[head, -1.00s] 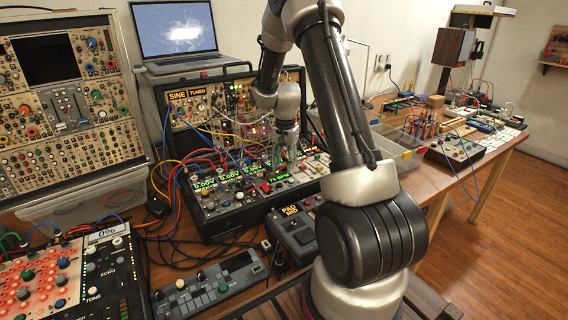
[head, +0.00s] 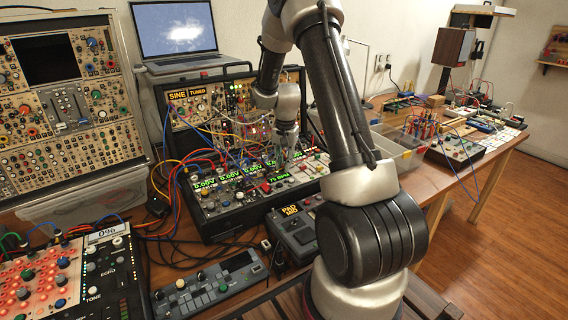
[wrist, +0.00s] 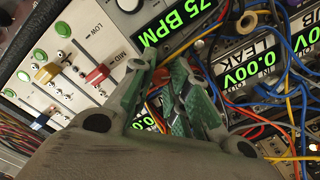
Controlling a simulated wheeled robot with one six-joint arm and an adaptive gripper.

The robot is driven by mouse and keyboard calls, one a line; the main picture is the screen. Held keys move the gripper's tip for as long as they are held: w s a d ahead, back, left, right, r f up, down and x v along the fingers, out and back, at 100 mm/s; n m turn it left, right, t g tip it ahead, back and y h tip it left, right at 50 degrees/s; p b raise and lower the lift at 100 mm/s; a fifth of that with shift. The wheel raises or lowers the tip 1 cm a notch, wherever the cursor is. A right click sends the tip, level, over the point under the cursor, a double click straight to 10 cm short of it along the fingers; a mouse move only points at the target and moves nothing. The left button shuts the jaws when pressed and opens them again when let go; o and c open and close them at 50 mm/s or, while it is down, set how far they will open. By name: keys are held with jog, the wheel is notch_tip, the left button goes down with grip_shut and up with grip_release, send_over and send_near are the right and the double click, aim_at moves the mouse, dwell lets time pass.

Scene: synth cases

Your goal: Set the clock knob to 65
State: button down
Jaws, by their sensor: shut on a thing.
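The clock's green display (wrist: 180,25) reads 75 BPM in the wrist view; it also shows on the sloped synth panel in the head view (head: 279,177). My gripper (wrist: 160,68) has its green-grey fingertips just beside this display, low over the panel. It is shut on the clock knob, which the fingers hide almost wholly. In the head view my gripper (head: 284,158) points down at the panel just behind the display.
Red, yellow and blue patch cables (wrist: 270,100) crowd one side of my fingers, near displays reading 0.00V. Sliders with red and yellow caps (wrist: 97,74) and green buttons lie on the other side. A laptop (head: 178,35) stands behind the synth case.

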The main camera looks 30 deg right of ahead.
jog(key=shift+w+n, duration=0.1)
jog(key=shift+n, duration=2.3)
jog(key=c, duration=1.3)
grip_release()
jog(key=shift+c, duration=0.2)
notch_tip(320, 180, up, 12)
jog(key=shift+d, duration=0.2)
